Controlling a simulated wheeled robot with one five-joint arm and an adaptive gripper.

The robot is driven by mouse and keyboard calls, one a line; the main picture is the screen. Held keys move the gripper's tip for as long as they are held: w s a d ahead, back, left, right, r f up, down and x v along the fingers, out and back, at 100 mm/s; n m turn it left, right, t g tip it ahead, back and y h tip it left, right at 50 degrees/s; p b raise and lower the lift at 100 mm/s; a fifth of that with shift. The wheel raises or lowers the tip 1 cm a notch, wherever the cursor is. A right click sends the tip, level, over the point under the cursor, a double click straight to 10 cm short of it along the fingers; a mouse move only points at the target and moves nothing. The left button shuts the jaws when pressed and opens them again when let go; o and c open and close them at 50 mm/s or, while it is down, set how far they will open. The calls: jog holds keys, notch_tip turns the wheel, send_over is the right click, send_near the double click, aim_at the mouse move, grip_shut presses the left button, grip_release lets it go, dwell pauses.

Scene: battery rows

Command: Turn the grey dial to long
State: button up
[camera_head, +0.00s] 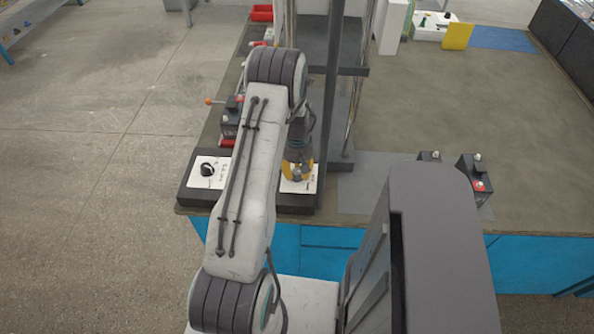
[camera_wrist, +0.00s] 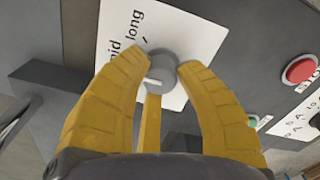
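The grey dial (camera_wrist: 163,68) sits on a white label plate (camera_wrist: 187,32) in the wrist view. The word "long" and part of another word, ending in "id", are printed to the left of the dial. A pale mark shows on the dial's near lower side; I cannot tell for sure which setting it points at. My gripper (camera_wrist: 163,64) has its yellow fingers around the dial, with the fingertips against its sides and a third finger below. In the head view my gripper (camera_head: 299,170) is over the right white plate (camera_head: 305,186) of the dark panel, and the dial is hidden.
A black knob (camera_head: 207,169) on another white plate lies to the left on the panel. A red button (camera_wrist: 299,69) is right of the dial in the wrist view. A lever box (camera_head: 231,117) stands behind the panel; a dark post (camera_head: 331,90) rises close to my gripper.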

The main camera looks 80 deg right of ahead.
grip_shut()
jog(key=shift+f+m+b, duration=0.15)
jog(key=shift+m+b, duration=0.15)
jog(key=shift+b, duration=0.15)
jog(key=shift+f+m+b, duration=0.1)
jog(key=shift+m+b, duration=0.9)
jog(key=m+b, duration=0.2)
jog(key=m, duration=0.1)
jog(key=shift+r+m+b, duration=0.2)
jog(key=shift+m+b, duration=0.65)
jog(key=shift+m, duration=0.75)
jog(key=o, duration=0.9)
grip_release()
